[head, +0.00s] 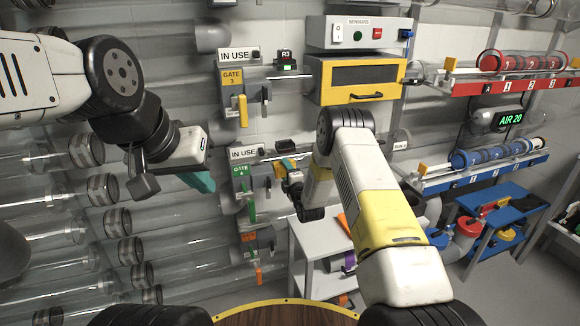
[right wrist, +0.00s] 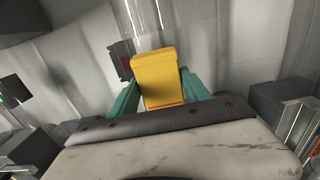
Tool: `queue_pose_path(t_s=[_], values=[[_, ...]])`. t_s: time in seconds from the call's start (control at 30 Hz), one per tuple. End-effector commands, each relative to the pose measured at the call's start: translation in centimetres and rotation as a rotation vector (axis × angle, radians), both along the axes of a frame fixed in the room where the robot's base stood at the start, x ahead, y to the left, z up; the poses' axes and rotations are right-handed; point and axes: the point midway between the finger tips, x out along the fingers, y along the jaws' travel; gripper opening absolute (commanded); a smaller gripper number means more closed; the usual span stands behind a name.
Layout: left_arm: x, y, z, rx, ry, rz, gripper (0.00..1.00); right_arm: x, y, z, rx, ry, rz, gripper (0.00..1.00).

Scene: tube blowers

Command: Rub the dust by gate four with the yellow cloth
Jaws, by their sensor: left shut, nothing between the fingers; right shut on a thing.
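The green GATE 4 label (head: 241,171) is on the wall unit left of centre in the head view, under an IN USE sign. My right gripper (head: 286,172) is just right of that label, partly hidden by its arm. In the right wrist view its teal fingers (right wrist: 160,90) are shut on the yellow cloth (right wrist: 155,75), which stands up between them in front of the pale wall. I cannot tell whether the cloth touches the wall. I cannot make out the dust. My left gripper (head: 200,181) is shut and empty, left of gate four.
The yellow GATE 3 label (head: 232,78) sits above, with a yellow handle below it. Clear tubes (head: 50,205) run along the left wall. A pale cart (head: 318,240) stands below my right arm. A yellow-framed box (head: 360,80) is above it.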

Motion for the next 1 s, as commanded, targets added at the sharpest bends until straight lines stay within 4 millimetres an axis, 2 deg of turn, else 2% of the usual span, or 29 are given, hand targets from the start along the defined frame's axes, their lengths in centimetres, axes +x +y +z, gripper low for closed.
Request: queue_pose_path(t_s=[0.1, 0.43, 1.0], values=[[0.0, 0.0, 0.0, 0.000, 0.000, 0.000, 0.00, -0.1, 0.8, 0.2, 0.001, -0.004, 0.004, 0.23], [0.0, 0.0, 0.0, 0.000, 0.000, 0.000, 0.00, -0.4, 0.9, 0.2, 0.002, -0.003, 0.006, 0.23], [0.0, 0.0, 0.0, 0.000, 0.000, 0.000, 0.00, -5.5, -1.0, 0.1, 0.002, -0.002, 0.003, 0.23]])
